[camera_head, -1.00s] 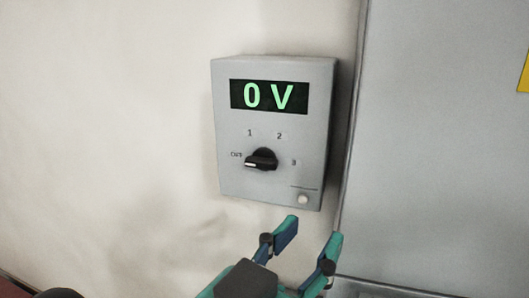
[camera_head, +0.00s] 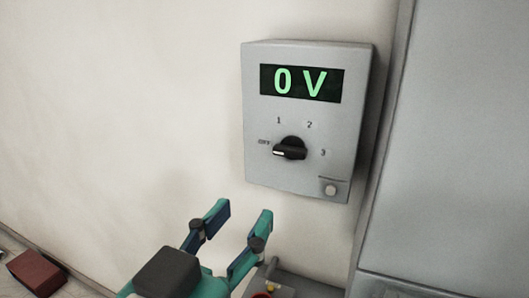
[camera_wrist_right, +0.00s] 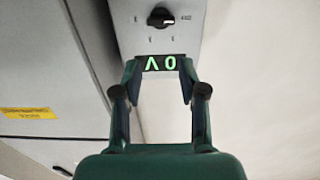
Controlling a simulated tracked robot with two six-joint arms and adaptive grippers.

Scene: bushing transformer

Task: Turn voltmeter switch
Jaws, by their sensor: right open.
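The grey voltmeter box (camera_head: 308,178) is on the pale wall, with a green "0 V" display (camera_head: 300,83). Its black switch (camera_head: 290,148) points left, at the OFF mark; positions 1, 2 and 3 are printed around it. My right gripper (camera_head: 244,213) is open and empty, below and to the left of the box, apart from the switch. In the right wrist view the box appears upside down, with the switch (camera_wrist_right: 160,18) beyond the open fingers (camera_wrist_right: 160,75) and the display (camera_wrist_right: 161,63) between them. My left gripper is not in view.
A large grey cabinet panel (camera_head: 465,150) stands right of the box; it also shows at left in the right wrist view, with a yellow label (camera_wrist_right: 28,113). A dark red block (camera_head: 37,270) lies at the lower left. The wall left of the box is clear.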

